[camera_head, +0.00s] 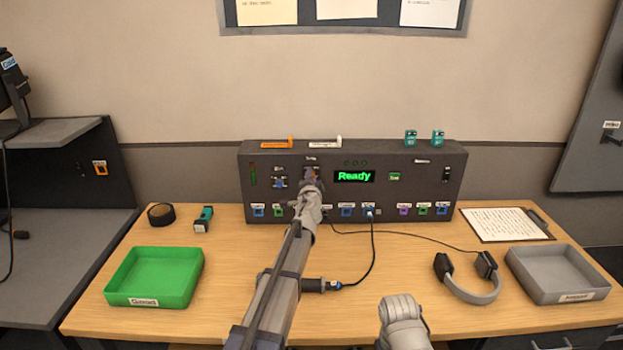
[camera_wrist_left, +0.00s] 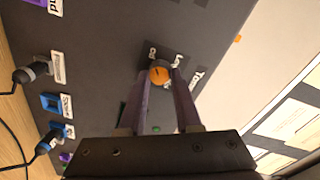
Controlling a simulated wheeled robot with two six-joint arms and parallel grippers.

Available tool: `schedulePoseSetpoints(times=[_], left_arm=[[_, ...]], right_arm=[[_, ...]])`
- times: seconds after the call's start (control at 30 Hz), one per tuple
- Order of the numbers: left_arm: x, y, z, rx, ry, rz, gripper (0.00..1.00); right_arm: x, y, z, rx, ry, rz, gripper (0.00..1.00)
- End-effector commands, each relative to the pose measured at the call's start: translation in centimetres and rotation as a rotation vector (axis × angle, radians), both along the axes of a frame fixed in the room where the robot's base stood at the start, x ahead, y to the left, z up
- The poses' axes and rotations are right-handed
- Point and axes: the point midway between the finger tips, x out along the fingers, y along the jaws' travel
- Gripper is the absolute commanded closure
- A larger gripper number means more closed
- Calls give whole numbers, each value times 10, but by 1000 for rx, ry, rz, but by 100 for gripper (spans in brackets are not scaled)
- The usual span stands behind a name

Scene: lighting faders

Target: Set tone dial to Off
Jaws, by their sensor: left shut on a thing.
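The panel box (camera_head: 455,205) stands at the back of the table, with a lit "Ready" display (camera_head: 354,176). My left gripper (camera_wrist_left: 161,78) is shut on this dial, one purple finger on each side. In the head view my left gripper (camera_head: 311,174) reaches the panel left of the display and hides most of the dial. The dial's exact pointing direction cannot be told. My right gripper is not in view.
A row of coloured sockets lines the panel's lower edge; a black cable (camera_head: 373,250) runs from one. A green tray (camera_head: 155,277) stands left, headphones (camera_head: 470,285) and a grey tray (camera_head: 560,274) right. Part of my right arm (camera_head: 403,322) shows at the front.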

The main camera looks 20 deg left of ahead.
Motion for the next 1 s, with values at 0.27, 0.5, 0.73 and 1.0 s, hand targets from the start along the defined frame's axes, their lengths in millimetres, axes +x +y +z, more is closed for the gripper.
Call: schedulePoseSetpoints(times=[0.27,0.5,0.73,1.0], left_arm=[[-2,1,-1,-87,-24,2,100],[-2,1,-1,-108,-30,2,100],[-2,0,-1,-109,-30,2,100],[-1,0,0,-107,-30,1,47]], right_arm=[[0,0,-1,0,0,0,50],[0,0,-1,0,0,0,50],[0,0,-1,0,0,0,50],[0,0,-1,0,0,0,50]])
